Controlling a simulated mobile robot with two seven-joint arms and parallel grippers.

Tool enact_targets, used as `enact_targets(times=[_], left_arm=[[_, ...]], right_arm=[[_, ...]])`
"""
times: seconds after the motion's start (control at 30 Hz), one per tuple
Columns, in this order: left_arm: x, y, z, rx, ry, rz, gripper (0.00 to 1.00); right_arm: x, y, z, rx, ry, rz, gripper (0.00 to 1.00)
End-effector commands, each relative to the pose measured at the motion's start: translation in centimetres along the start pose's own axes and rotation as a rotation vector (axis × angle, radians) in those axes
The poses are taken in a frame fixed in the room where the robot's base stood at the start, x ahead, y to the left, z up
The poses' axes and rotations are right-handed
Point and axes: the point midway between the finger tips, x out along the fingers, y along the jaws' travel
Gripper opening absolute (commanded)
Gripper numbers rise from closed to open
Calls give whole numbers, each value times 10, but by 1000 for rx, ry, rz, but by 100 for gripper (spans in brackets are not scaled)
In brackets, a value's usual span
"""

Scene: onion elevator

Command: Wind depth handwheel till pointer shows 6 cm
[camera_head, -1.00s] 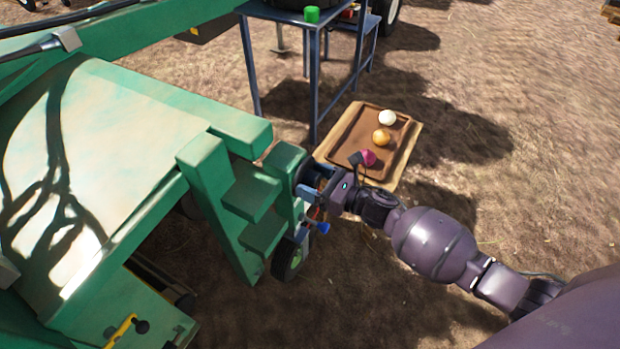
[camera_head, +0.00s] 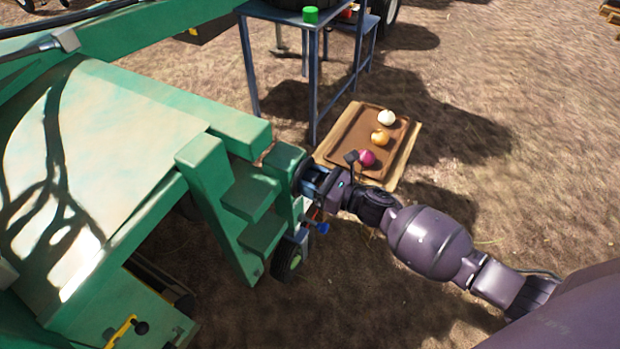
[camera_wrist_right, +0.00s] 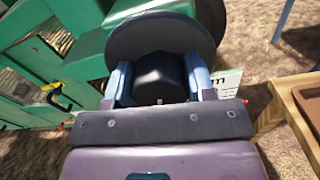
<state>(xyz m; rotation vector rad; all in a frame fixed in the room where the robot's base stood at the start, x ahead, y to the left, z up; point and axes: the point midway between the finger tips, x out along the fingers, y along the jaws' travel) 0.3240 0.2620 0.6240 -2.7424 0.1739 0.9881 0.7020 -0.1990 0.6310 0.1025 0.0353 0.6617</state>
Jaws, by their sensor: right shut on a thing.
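The depth handwheel is a dark grey disc (camera_wrist_right: 160,35) with a black hub (camera_wrist_right: 160,72) in the right wrist view. My right gripper (camera_wrist_right: 158,85) has its two blue-grey fingers closed on either side of the hub. In the head view my right gripper (camera_head: 312,185) is at the right side of the green machine (camera_head: 250,195), and it mostly hides the handwheel. A pale scale plate (camera_wrist_right: 228,82) shows partly behind the right finger. Its marks and the pointer cannot be read. My left gripper is not in view.
A blue-grey table (camera_head: 313,70) with a green cup-like object (camera_head: 310,15) stands behind. A small black wheel (camera_head: 287,262) is below the gripper. Open soil lies to the right.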

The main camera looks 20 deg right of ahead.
Motion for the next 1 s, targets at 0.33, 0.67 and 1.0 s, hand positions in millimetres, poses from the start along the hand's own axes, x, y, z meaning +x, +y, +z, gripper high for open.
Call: enact_targets(times=[0.33,0.67,1.0], left_arm=[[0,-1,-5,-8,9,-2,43],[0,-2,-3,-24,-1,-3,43],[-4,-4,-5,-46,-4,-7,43]], right_arm=[[0,0,2,189,-1,0,26],[0,0,2,497,-1,0,26],[0,0,2,819,-1,1,26]])
